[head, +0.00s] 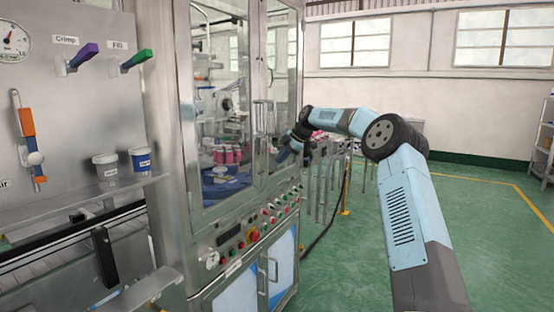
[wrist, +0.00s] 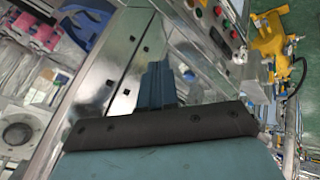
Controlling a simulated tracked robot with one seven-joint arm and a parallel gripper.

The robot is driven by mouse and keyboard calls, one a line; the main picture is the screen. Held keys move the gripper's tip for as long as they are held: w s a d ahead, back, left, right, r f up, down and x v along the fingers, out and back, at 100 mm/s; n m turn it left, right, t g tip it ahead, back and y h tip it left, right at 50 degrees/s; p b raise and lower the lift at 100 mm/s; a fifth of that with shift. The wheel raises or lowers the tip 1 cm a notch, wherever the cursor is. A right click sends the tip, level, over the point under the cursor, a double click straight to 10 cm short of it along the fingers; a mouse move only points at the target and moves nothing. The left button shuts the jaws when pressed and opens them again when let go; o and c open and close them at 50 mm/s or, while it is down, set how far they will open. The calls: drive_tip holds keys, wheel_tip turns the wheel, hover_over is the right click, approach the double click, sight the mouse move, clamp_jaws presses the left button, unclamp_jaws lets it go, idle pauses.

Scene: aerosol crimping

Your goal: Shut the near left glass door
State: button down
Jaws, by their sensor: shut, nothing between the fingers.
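The near left glass door (head: 222,100) is a metal-framed pane on the front of the steel cabinet. It looks in line, or nearly so, with the glass door to its right (head: 283,60); I cannot tell whether a small gap is left. A handle (head: 262,117) stands near where the doors meet. My gripper (head: 281,157) is in front of the right door's lower part, right of the handle. In the wrist view my gripper (wrist: 160,78) is shut and empty, near a metal frame; I cannot tell whether it touches.
Pink cans (head: 227,155) and a blue disc stand inside the cabinet. A button panel (head: 255,230) sits below the doors. A conveyor (head: 325,150) and a yellow post lie beyond my gripper. The green floor to the right is clear.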

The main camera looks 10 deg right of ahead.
drive_tip(key=d+r, duration=0.5)
drive_tip(key=r, duration=0.2)
drive_tip(key=s+a+r+m+h, duration=0.25)
drive_tip(key=s+a+r, duration=0.2)
drive_tip(key=s, duration=0.45)
drive_tip(key=s+a+r+m+h, duration=0.25)
drive_tip(key=s+a+r, duration=0.2)
drive_tip(key=s, duration=0.45)
drive_tip(key=s+d+m+t+h, duration=0.1)
drive_tip(key=s+d+m, duration=0.15)
drive_tip(key=s, duration=0.75)
drive_tip(key=s+d+m, duration=0.1)
drive_tip(key=s+m, duration=0.3)
drive_tip(key=s, duration=0.7)
drive_tip(key=s+d+f+m, duration=0.2)
drive_tip(key=s+f+m, duration=0.1)
drive_tip(key=s, duration=0.5)
drive_tip(key=s+d+f+m, duration=0.3)
drive_tip(key=s+f, duration=0.3)
drive_tip(key=s, duration=0.3)
drive_tip(key=s+d+f+m+t, duration=0.1)
drive_tip(key=s+d+f+m, duration=0.2)
drive_tip(key=s, duration=0.5)
drive_tip(key=shift+s+f+m+h, duration=0.3)
drive_tip(key=shift+s+f+m, duration=0.15)
drive_tip(key=shift+f, duration=0.25)
drive_tip(key=shift+d, duration=0.1)
